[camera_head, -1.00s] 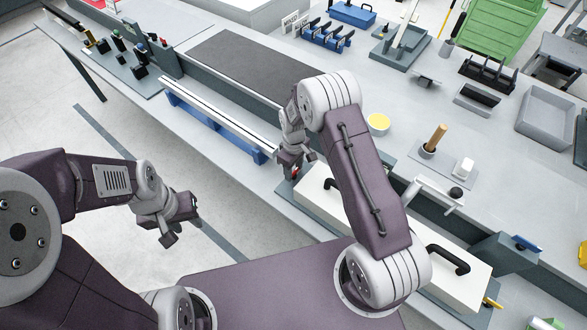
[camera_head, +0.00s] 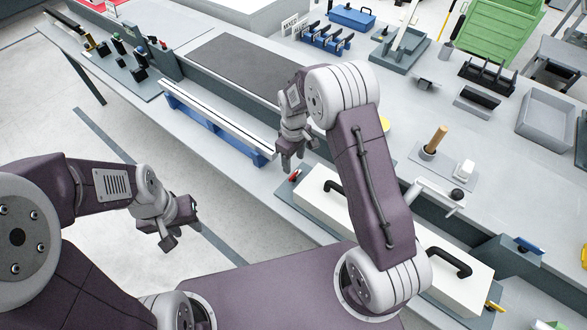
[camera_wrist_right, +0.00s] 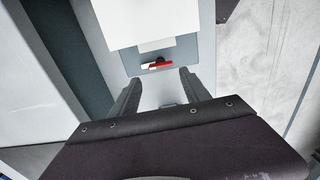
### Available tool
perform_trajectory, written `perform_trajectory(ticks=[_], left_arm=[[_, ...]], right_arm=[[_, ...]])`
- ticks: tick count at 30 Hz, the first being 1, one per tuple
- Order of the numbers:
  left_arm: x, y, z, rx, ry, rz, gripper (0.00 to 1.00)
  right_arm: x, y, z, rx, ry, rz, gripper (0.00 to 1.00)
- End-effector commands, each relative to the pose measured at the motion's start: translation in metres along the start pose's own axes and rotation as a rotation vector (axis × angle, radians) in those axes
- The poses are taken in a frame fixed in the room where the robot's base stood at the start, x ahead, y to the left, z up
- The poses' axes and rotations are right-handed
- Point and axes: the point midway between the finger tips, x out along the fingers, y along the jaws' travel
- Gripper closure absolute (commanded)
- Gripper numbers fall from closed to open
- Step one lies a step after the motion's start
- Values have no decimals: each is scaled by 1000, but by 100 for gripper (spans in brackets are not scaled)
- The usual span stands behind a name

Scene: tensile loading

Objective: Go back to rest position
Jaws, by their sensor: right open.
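My right gripper (camera_head: 284,163) hangs in the air by the bench's front edge, left of a white box-shaped unit with black handles (camera_head: 403,228). In the right wrist view its two fingers (camera_wrist_right: 157,85) are apart with nothing between them. A small red part (camera_wrist_right: 158,66) at the end of the unit lies beyond the fingertips; it also shows in the head view (camera_head: 294,176). My left gripper (camera_head: 180,225) is over the floor in front of the bench, away from any object. Its fingers look apart and nothing shows between them.
A blue rack with long pale bars (camera_head: 215,125) lies on the bench left of my right gripper. The floor (camera_head: 120,230) around my left gripper is clear.

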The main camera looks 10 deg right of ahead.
Motion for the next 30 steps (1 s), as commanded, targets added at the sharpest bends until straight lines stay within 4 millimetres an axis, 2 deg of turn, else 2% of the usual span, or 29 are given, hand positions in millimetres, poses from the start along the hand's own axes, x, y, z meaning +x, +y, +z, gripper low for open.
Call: perform_trajectory(ticks=[3,6,22,23,25,26,27,29,30], left_arm=[[2,0,0,0,0,0,64],[3,0,0,0,0,0,64],[2,0,0,0,0,0,64],[2,0,0,0,0,0,64],[2,0,0,0,0,0,64],[2,0,0,0,0,0,64],[2,0,0,0,0,0,64],[2,0,0,0,0,0,64],[2,0,0,0,0,0,64]], right_arm=[[-18,1,0,0,3,2,45],[-25,0,0,0,1,0,45],[-28,2,0,4,4,3,45],[-33,4,-1,7,14,9,45],[-56,12,-6,17,57,36,45],[-68,13,-2,24,71,45,45],[-83,12,9,36,82,52,45],[-101,2,33,67,95,58,45],[-109,-6,52,112,104,60,45]])
